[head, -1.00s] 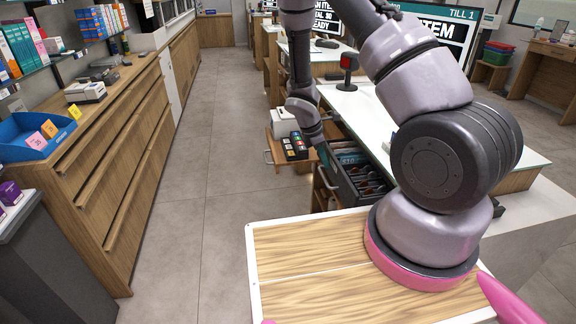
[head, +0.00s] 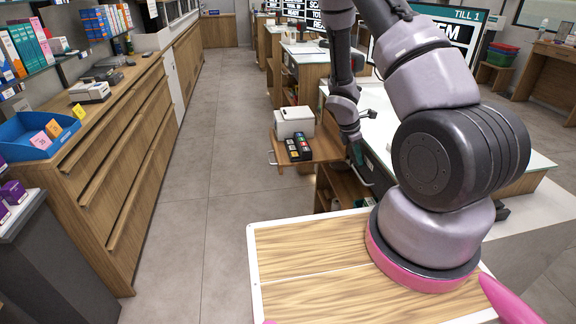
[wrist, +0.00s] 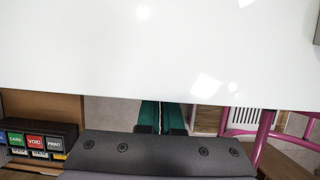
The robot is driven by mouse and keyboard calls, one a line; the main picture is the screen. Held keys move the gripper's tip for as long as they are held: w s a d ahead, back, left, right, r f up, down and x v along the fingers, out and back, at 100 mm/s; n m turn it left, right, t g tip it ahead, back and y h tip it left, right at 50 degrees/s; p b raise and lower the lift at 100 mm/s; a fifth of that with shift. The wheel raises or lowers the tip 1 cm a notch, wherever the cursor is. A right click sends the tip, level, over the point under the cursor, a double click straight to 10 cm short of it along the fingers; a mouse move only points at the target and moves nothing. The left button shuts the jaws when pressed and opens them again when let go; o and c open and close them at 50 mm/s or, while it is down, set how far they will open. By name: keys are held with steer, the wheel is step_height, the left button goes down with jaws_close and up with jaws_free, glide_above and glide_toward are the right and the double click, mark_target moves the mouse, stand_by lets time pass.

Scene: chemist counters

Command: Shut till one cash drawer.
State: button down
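The till one cash drawer (head: 378,172) is under the white counter in the head view, by the till 1 screen (head: 455,40). Only a dark sliver of it shows beside my arm, and its inside is out of sight. I cannot tell whether it is flush with the counter. My gripper (head: 357,158) is low at the drawer's front, and the arm partly hides the contact. In the wrist view, the two green fingers of my gripper (wrist: 163,112) lie close together with nothing between them, their tips at the counter's edge.
The white counter top (wrist: 160,50) fills the upper wrist view. A wooden pull-out shelf (head: 325,150) with a keypad (head: 298,149) and a white box (head: 293,122) stands out left of my gripper. The grey floor aisle (head: 190,200) is clear.

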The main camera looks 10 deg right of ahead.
steer(key=shift+d, duration=0.2)
steer(key=shift+a, duration=0.3)
steer(key=s+a+r+m+t+y, duration=0.1)
steer(key=a+r+m, duration=0.25)
steer(key=r, duration=0.65)
steer(key=s+a+r+m, duration=0.15)
steer(key=a+r, duration=0.35)
steer(key=r, duration=0.6)
steer(key=s+a+r+m+t+y, duration=0.2)
steer(key=s+r+m, duration=0.6)
steer(key=r, duration=0.4)
steer(key=s+a+r+m+t+y, duration=0.3)
steer(key=s+a+r+m+t, duration=0.1)
steer(key=s+r+m, duration=0.5)
step_height(320, 180, up, 3)
steer(key=shift+s+a+r+y, duration=0.15)
steer(key=shift+s+a+y, duration=0.15)
steer(key=shift+s, duration=0.8)
